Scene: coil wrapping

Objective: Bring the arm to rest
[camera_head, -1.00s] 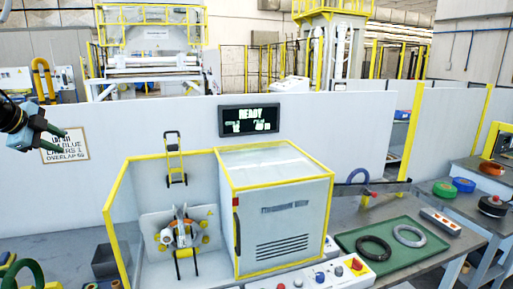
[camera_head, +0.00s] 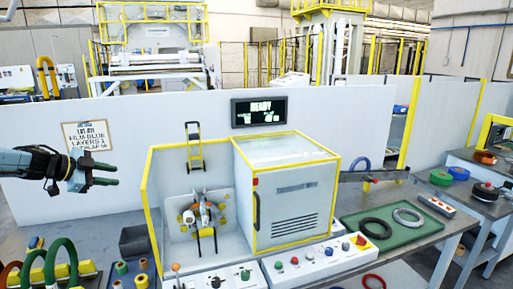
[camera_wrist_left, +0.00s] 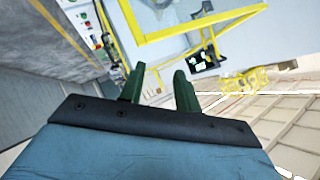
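My left gripper (camera_head: 104,174) reaches in from the left in the head view, raised in front of the partition wall and left of the wrapping machine (camera_head: 290,205). Its two green fingers are apart with nothing between them. In the left wrist view the fingers (camera_wrist_left: 160,92) also show a gap, with the machine's yellow frame (camera_wrist_left: 195,25) beyond them. My right gripper is not in view. The machine's open bay holds a wrapping head (camera_head: 203,213).
A green tray (camera_head: 385,243) with a black coil (camera_head: 375,228) and a grey coil (camera_head: 408,217) lies on the right table. A red ring (camera_head: 373,282) lies at the front. Green coils (camera_head: 62,258) stand at lower left. A button panel (camera_head: 318,258) fronts the machine. A sign (camera_head: 87,135) hangs on the wall.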

